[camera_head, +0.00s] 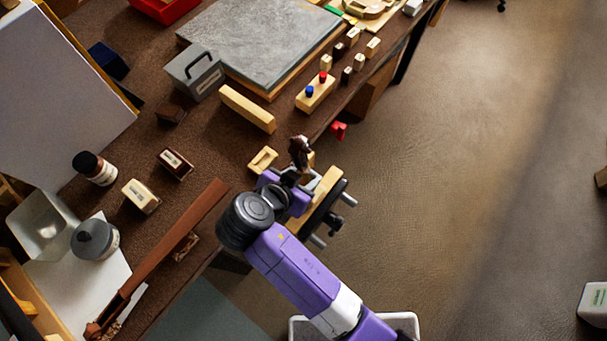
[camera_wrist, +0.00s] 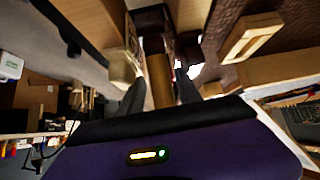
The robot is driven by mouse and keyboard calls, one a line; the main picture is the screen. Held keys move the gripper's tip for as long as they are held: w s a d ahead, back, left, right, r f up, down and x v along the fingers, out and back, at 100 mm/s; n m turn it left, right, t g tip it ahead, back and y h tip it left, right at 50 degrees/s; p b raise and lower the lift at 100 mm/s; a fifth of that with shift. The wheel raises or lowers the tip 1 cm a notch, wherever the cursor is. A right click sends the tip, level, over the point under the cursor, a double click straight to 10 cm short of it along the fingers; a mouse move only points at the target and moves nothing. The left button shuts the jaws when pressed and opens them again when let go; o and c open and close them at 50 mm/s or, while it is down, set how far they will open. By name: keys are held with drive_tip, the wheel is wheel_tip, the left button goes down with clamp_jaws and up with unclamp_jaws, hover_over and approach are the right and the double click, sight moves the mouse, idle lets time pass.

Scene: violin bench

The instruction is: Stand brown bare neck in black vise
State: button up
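The brown bare neck (camera_head: 299,150) stands roughly upright, its dark carved end up, at the bench's front edge. In the wrist view its brown shaft (camera_wrist: 160,80) lies between my two dark fingers. My gripper (camera_head: 291,178) appears shut on it, reaching in from below. The black vise (camera_head: 322,217), with pale wooden jaw faces and metal rods, sits at the bench edge just right of my gripper. A pale jaw block (camera_wrist: 123,70) shows beside the fingers in the wrist view. My gripper hides the neck's lower part, so I cannot tell whether it is between the jaws.
A small slotted wooden block (camera_head: 262,160) lies just left of the neck. A long brown wooden piece (camera_head: 160,260) lies along the front edge at left. A pale bar (camera_head: 248,109) and a block with red and blue knobs (camera_head: 315,92) lie behind. Open floor is at right.

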drive_tip(key=v, duration=0.8)
drive_tip(key=shift+f, duration=0.1)
idle(0.6)
